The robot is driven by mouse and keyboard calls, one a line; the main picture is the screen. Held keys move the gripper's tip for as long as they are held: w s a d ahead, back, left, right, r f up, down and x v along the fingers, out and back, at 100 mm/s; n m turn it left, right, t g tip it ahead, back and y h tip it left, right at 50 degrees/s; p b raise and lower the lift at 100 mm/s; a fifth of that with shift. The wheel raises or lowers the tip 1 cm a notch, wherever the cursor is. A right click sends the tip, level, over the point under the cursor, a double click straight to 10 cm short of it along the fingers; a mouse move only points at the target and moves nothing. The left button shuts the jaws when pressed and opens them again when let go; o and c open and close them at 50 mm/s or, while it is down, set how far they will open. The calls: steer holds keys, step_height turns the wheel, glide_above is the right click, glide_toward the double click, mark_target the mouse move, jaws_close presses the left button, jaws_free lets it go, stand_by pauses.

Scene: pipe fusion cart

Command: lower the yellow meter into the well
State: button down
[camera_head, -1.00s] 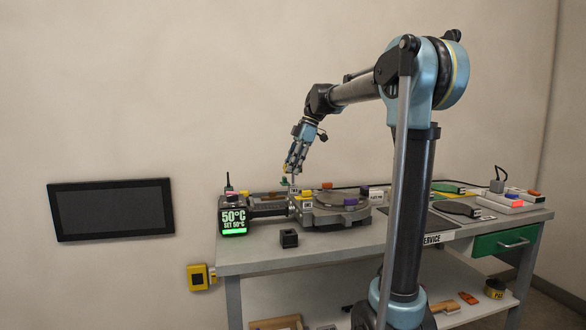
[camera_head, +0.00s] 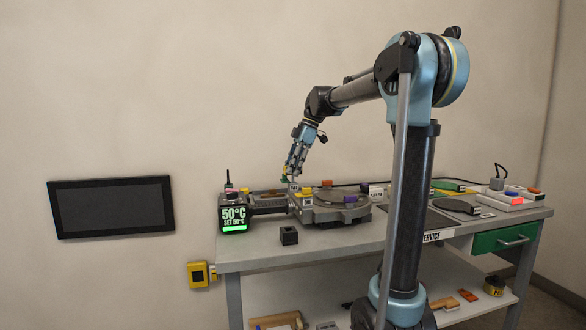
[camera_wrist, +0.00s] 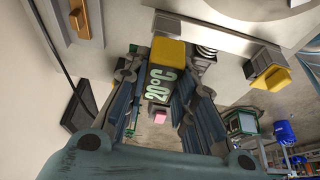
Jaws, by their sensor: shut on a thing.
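My gripper (camera_head: 293,172) reaches down over the left part of the bench. In the wrist view it (camera_wrist: 158,92) is shut on the yellow meter (camera_wrist: 167,52), whose dark face reads 20°C. The meter sits between the two fingers, above the bench. In the head view it is too small to make out clearly at the fingertips. I cannot tell which opening is the well; a small black block (camera_head: 289,237) with a dark top stands at the bench's front left.
A round grey fixture (camera_head: 335,207) with orange and purple blocks lies right of the gripper. A display (camera_head: 233,215) reading 50°C stands at the bench's left end. Bare bench (camera_head: 262,256) shows at the front. A yellow box (camera_head: 198,274) hangs at the bench's left side.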

steer(key=shift+f, duration=0.15)
steer(key=c, duration=1.2)
jaws_free()
steer(key=shift+c, duration=0.2)
steer(key=v, duration=1.2)
steer(key=shift+f, duration=0.15)
